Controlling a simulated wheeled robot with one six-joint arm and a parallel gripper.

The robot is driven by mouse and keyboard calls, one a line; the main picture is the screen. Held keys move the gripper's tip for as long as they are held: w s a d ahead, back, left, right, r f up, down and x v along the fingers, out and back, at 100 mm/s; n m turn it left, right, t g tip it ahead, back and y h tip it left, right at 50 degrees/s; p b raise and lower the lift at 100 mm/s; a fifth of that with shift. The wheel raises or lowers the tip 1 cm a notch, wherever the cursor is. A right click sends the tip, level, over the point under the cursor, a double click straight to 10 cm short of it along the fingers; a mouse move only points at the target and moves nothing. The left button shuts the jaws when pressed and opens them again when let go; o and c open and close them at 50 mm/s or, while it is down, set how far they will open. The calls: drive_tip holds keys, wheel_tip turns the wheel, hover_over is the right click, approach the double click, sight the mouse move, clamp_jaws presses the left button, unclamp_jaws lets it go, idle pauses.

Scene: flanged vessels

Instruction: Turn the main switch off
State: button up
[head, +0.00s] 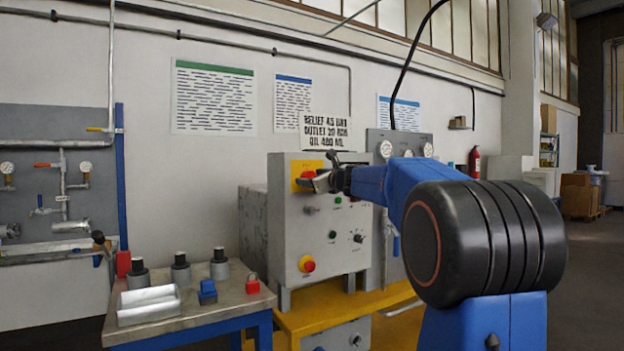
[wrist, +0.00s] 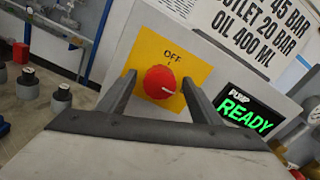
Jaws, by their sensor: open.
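The main switch is a red rotary knob (wrist: 160,82) on a yellow plate (wrist: 190,62) marked OFF above it. In the head view my gripper (head: 318,182) is at the yellow plate (head: 300,170) on the upper left of the grey control panel (head: 325,235), and largely hides the knob.
A green PUMP READY display (wrist: 243,113) is right of the switch. The panel also carries a red button on yellow (head: 307,264). A side bench (head: 200,314) holds dark cylinders (head: 180,272), a white tray (head: 148,307) and a red padlock (head: 253,286).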

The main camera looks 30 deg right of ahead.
drive_tip(key=c, duration=1.1)
drive_tip(key=shift+o, duration=0.2)
drive_tip(key=shift+n, duration=0.3)
drive_tip(key=n, duration=0.3)
drive_tip(key=shift+f+n, duration=0.1)
drive_tip(key=shift+n, duration=0.2)
drive_tip(key=n, duration=0.4)
drive_tip(key=shift+a+n, duration=0.1)
drive_tip(key=shift+n, duration=0.2)
drive_tip(key=n, duration=0.4)
drive_tip(key=shift+f+n, duration=0.15)
drive_tip(key=shift+n, duration=0.15)
drive_tip(key=shift+f+n, duration=0.1)
drive_tip(key=shift+n, duration=2.1)
